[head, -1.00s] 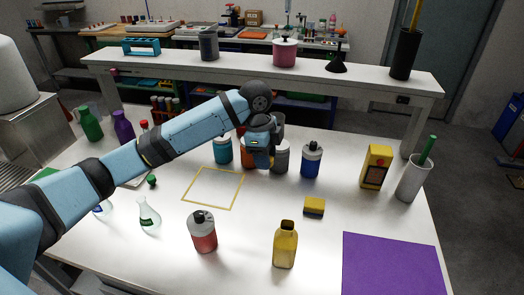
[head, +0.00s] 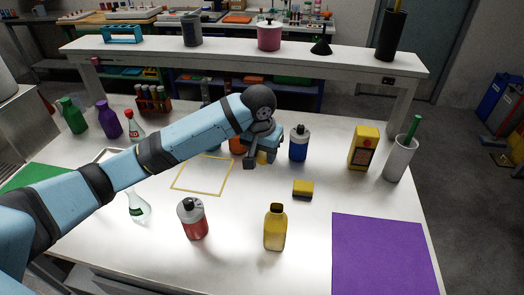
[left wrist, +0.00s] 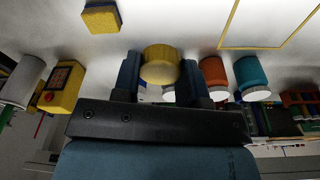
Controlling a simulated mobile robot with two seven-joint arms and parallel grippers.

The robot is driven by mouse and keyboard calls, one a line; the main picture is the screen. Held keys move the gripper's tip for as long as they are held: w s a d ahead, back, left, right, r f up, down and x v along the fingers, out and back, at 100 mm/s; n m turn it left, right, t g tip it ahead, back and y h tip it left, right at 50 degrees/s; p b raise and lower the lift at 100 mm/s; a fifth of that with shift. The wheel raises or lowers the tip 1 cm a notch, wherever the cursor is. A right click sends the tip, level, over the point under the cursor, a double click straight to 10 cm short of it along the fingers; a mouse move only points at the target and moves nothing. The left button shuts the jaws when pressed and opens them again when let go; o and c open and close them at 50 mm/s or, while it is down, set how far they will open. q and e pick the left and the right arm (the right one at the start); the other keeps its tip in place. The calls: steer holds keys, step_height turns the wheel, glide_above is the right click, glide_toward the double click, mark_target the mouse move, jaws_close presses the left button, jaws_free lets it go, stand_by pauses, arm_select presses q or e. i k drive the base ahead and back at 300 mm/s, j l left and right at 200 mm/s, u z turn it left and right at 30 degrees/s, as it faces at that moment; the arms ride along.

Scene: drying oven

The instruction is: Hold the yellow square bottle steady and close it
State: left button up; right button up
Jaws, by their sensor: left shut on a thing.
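The yellow square bottle (head: 275,230) stands upright near the front middle of the table; its neck looks dark and open at the top. My left gripper (head: 262,152) is above the table behind the bottle, apart from it. In the left wrist view my left gripper (left wrist: 160,72) is shut on a round yellow lid (left wrist: 161,62), held between the two fingers. In the head view only a small yellow part of the lid (head: 262,157) shows beneath the gripper. My right gripper is in neither view.
A red bottle (head: 193,220) stands left of the yellow bottle. A yellow sponge (head: 303,188) lies behind it to the right, and a purple mat (head: 383,255) lies at the right. A blue bottle (head: 299,144) stands near my gripper. Table between the sponge and yellow bottle is clear.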

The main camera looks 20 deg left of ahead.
mark_target(275, 224)
steer(key=k+j+z, duration=0.1)
steer(key=k, duration=0.2)
steer(key=k+j+z, duration=0.35)
steer(key=k+j, duration=0.2)
steer(key=k+j+z, duration=0.1)
steer(key=j, duration=0.2)
steer(key=k+j+z, duration=0.1)
steer(key=j, duration=0.2)
steer(key=k+j+z, duration=0.1)
steer(key=j+z, duration=0.25)
steer(key=j, duration=0.9)
